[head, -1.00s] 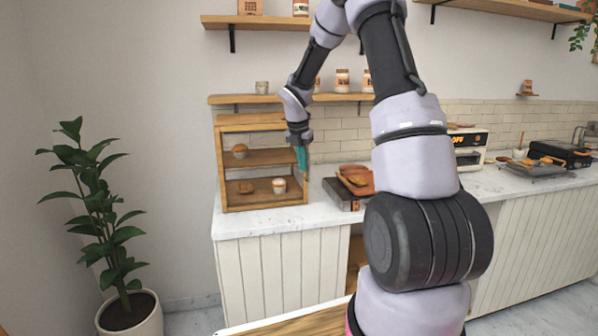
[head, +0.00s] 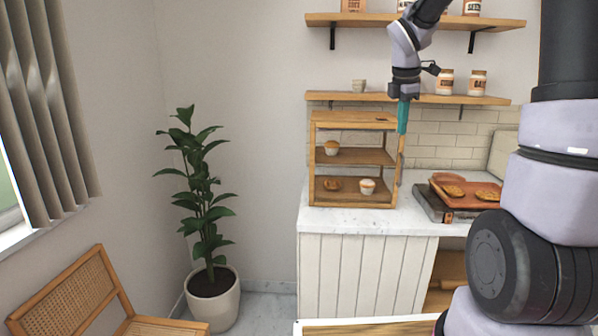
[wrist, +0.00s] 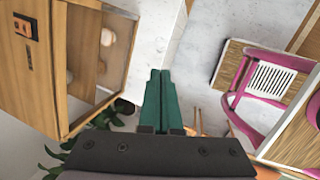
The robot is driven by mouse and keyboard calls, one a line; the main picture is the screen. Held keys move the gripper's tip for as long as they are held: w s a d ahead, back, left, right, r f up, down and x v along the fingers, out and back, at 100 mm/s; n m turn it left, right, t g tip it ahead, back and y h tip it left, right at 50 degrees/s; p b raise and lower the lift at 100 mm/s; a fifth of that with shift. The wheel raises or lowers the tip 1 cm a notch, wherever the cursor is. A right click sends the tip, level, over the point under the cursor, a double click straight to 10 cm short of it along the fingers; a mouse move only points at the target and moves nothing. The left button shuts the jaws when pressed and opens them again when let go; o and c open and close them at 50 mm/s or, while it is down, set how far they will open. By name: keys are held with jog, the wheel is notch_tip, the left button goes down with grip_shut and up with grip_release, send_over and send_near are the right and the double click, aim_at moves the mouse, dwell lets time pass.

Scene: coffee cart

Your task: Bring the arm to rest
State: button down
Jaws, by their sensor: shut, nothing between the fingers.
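My gripper (head: 403,117) points down in the head view, in front of the right side of a wooden display shelf (head: 352,204). Its teal fingers are together and hold nothing. In the wrist view the closed fingers of my gripper (wrist: 160,100) lie side by side, and the wooden shelf (wrist: 88,60) stands to their left. My arm is raised and bent, with its upper part cut off by the top of the head view.
The shelf holds muffins (head: 367,186) and a cookie. An orange tray (head: 462,203) with cookies lies on the counter (head: 340,222) to its right. Wall shelves (head: 410,98) with jars run behind. A potted plant (head: 205,200) and a wooden chair (head: 70,295) stand left. The wrist view shows a pink chair (wrist: 245,105).

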jog(key=s+a+r+m+t+y, duration=0.1)
jog(key=s+a+r+m+t, duration=0.1)
jog(key=s+m, duration=0.9)
jog(key=s+a+r+m+t+y, duration=0.2)
jog(key=s+a+r+m, duration=0.1)
jog(key=s+m, duration=0.9)
jog(key=shift+s+r+y, duration=0.3)
jog(key=shift+s+r, duration=0.25)
jog(key=shift+r, duration=0.3)
